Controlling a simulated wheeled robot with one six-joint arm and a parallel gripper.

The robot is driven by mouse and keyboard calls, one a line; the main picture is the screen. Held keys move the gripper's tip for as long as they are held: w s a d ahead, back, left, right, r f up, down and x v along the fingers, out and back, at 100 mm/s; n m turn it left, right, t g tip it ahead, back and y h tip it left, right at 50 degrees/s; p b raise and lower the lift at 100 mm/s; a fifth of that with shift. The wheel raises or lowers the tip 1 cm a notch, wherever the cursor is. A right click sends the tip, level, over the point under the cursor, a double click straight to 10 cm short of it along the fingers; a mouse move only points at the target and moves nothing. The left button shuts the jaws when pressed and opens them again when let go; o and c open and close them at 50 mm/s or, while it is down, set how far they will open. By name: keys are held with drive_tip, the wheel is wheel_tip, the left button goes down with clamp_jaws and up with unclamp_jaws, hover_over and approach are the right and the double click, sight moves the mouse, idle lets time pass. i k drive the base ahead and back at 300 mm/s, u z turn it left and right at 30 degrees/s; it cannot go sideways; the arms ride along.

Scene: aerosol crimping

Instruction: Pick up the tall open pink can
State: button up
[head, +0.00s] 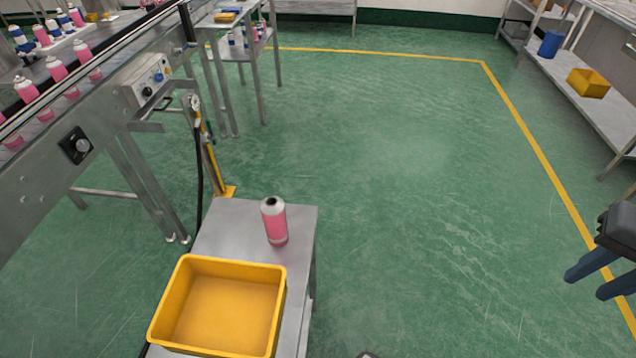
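A tall pink can (274,224) with a silver shoulder and a dark opening at its top stands upright on a small grey metal table (228,225). It is near the table's right edge, behind a yellow bin. My gripper (592,284) is at the far right edge of the view, above the green floor and well apart from the can. Its two blue fingers are spread with nothing between them. The rest of my arm is cut off by the picture edge.
An empty yellow bin (277,300) fills the table's near part. A conveyor (60,140) with several pink cans runs along the left. A yellow post (211,170) stands behind the table. Shelving (610,125) is at right. The floor between is clear.

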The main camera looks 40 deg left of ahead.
sight(272, 208)
drive_tip(key=i, duration=2.5)
drive_tip(key=u, duration=4.1)
drive_tip(key=i, duration=1)
